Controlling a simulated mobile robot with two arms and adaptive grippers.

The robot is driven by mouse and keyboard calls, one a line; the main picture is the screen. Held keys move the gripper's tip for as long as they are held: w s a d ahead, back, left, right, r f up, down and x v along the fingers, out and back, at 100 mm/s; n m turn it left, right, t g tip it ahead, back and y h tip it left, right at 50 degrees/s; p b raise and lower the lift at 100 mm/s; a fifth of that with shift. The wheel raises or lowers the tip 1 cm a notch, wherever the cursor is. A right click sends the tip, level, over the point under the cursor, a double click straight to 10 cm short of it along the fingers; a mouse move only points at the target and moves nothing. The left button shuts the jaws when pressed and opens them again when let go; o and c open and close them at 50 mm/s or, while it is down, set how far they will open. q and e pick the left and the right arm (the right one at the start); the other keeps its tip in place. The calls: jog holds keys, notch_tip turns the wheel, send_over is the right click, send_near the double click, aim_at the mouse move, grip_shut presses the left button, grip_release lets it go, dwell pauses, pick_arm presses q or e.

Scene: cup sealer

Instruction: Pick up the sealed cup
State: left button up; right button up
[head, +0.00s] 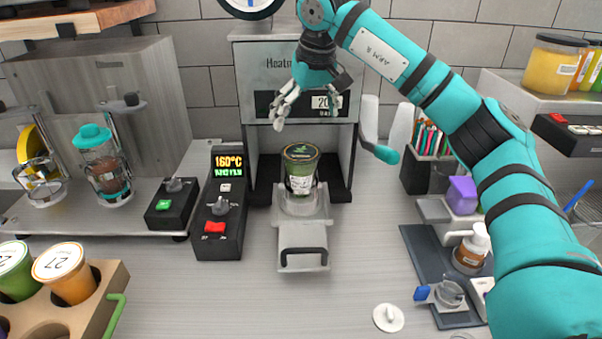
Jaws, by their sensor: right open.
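The sealed cup (300,170) is green with a dark printed lid. It stands upright in the pulled-out tray (303,236) of the cup sealer (290,75), in the middle of the head view. My right gripper (283,112) is open and empty. In the picture it is above and slightly left of the cup, in front of the sealer's upper body, and apart from the cup. My left gripper is out of view.
A control box (222,205) reading 160°C stands left of the tray. A cup holder (105,300) with several cups is at front left. A pen holder (425,165) and a dark mat (425,255) with small items lie right. A white lid-like piece (388,317) lies at front.

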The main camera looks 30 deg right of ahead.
aim_at(301, 152)
jog(key=p+x, duration=0.1)
jog(key=x, duration=0.5)
jog(key=shift+w+d+f, duration=0.1)
jog(key=shift+w+f, duration=0.05)
jog(key=shift+f, duration=0.25)
jog(key=shift+w+f+p, duration=0.15)
jog(key=shift+f+p, duration=0.4)
jog(key=shift+p, duration=0.2)
jog(key=p+x, duration=0.1)
jog(key=x, duration=0.2)
jog(key=shift+w+d+f+p, duration=0.1)
jog(key=shift+d+f+p, duration=0.1)
jog(key=shift+f+p, duration=0.15)
jog(key=shift+w+f, duration=0.1)
jog(key=shift+f, duration=0.2)
jog(key=shift+c, duration=0.4)
jog(key=shift+r, duration=0.1)
jog(key=c, duration=1.6)
